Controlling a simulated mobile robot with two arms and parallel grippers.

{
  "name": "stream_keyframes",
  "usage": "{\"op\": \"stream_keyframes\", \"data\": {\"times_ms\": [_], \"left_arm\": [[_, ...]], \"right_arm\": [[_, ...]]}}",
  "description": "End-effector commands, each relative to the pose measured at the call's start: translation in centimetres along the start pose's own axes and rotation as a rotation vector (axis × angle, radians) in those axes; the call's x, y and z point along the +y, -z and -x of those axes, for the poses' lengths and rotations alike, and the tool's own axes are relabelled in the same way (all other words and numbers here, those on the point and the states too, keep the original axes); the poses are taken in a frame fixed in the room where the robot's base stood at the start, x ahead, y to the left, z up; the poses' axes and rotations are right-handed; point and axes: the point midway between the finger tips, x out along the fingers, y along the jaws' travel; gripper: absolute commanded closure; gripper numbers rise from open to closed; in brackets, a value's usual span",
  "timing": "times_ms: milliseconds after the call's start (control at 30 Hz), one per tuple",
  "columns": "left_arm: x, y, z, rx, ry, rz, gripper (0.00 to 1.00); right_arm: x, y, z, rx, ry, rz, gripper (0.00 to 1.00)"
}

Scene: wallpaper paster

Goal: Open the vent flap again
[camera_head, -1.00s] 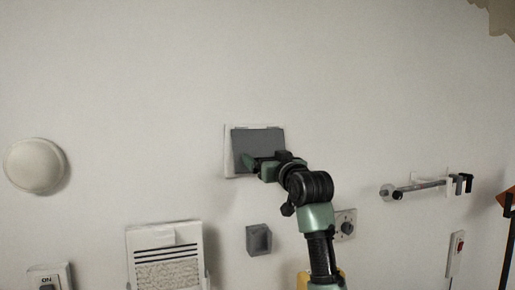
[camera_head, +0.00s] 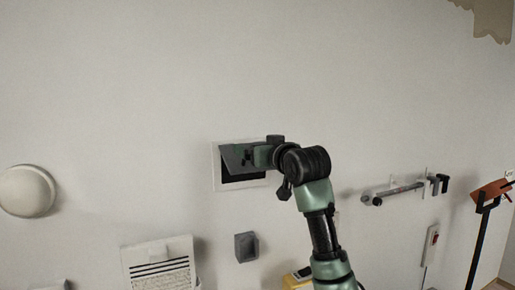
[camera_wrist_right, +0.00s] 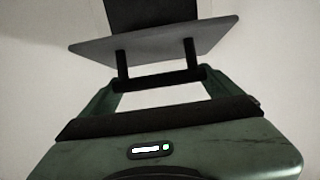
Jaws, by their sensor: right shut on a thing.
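The vent on the wall has a pale frame (camera_head: 216,168) and a grey flap (camera_head: 234,155). The flap is tilted out from the wall, and the dark opening (camera_head: 240,178) shows beneath it. My right gripper (camera_head: 254,156) is at the flap's front and shut on it, covering part of its right side. In the right wrist view the flap (camera_wrist_right: 160,42) is a grey plate with two dark posts joining it to a dark bar (camera_wrist_right: 158,79) at my gripper. A dark area shows behind the plate. My left gripper is not in view.
A round white dome (camera_head: 27,190) is at left. A rail fitting (camera_head: 400,192) and a switch (camera_head: 431,245) are at right. The wall above the vent is clear.

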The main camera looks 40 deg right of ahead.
Motion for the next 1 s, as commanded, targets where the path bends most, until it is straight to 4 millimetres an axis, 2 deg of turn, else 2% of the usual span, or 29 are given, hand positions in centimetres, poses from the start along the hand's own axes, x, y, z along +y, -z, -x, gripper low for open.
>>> {"op": "stream_keyframes", "data": {"times_ms": [33,100,400,700,1000], "left_arm": [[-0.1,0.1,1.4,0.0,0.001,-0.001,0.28],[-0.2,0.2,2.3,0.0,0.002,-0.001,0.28],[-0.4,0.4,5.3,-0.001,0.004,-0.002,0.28],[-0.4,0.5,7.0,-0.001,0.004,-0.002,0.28],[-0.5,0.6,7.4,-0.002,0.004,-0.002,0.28]], "right_arm": [[0.1,1.7,0.2,0.016,-0.002,0.0,0.8],[0.2,2.4,0.2,-0.006,-0.003,0.0,0.8],[0.2,3.6,-0.3,-0.156,-0.003,-0.001,0.8],[0.2,4.0,-0.6,-0.236,-0.003,-0.001,0.8],[0.2,4.0,-0.7,-0.261,-0.003,-0.001,0.8]]}}
